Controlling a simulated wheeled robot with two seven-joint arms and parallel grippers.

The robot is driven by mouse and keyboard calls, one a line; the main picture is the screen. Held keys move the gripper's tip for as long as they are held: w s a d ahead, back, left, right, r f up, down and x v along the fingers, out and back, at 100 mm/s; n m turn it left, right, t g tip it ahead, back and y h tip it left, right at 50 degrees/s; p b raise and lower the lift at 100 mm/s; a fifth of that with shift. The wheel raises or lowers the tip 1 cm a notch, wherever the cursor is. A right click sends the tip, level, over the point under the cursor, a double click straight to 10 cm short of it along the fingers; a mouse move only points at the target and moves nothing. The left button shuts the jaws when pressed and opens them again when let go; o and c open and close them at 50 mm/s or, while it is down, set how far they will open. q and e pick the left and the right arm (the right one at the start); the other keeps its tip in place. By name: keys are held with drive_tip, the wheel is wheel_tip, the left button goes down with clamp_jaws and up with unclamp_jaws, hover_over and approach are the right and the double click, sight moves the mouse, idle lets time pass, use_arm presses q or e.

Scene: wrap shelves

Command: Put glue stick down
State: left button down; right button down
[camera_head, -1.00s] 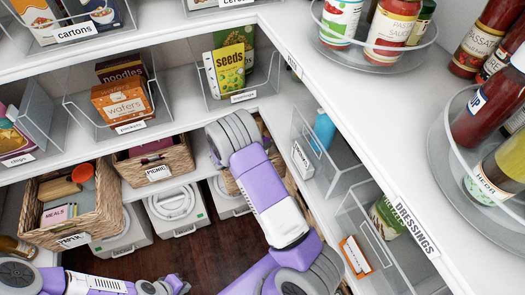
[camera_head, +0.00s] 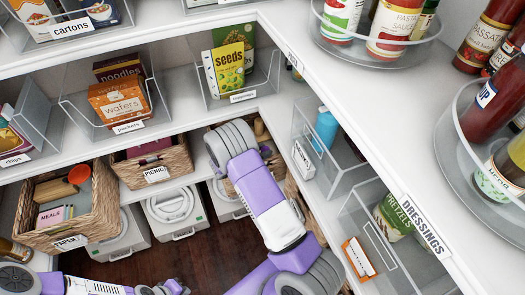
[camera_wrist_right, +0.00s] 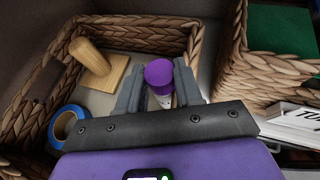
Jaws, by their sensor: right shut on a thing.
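The glue stick, with a purple cap (camera_wrist_right: 159,73) and a pale body, stands roughly upright between the fingers of my right gripper (camera_wrist_right: 160,88) in the right wrist view. The gripper is shut on it, inside or just over a wicker basket (camera_wrist_right: 186,40). I cannot tell whether its base touches the basket floor. In the head view my right arm reaches down to a basket (camera_head: 266,172) under the shelf, and its wrist hides the gripper and glue stick. My left arm's end (camera_head: 172,288) is at the bottom left; its fingers are not clear.
In the right basket lie a wooden-handled stamp (camera_wrist_right: 95,61) and a blue tape roll (camera_wrist_right: 67,122). Another wicker basket (camera_wrist_right: 272,68) adjoins on the right. The shelf edge (camera_head: 345,140) and clear bins (camera_head: 352,172) flank my right arm. Dark floor (camera_head: 170,262) shows between the arms.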

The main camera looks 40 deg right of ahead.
drive_tip(key=shift+f, duration=0.2)
drive_tip(key=c, duration=0.8)
unclamp_jaws()
drive_tip(key=shift+a, duration=0.1)
drive_tip(key=shift+o, duration=0.2)
drive_tip(key=shift+s, duration=0.1)
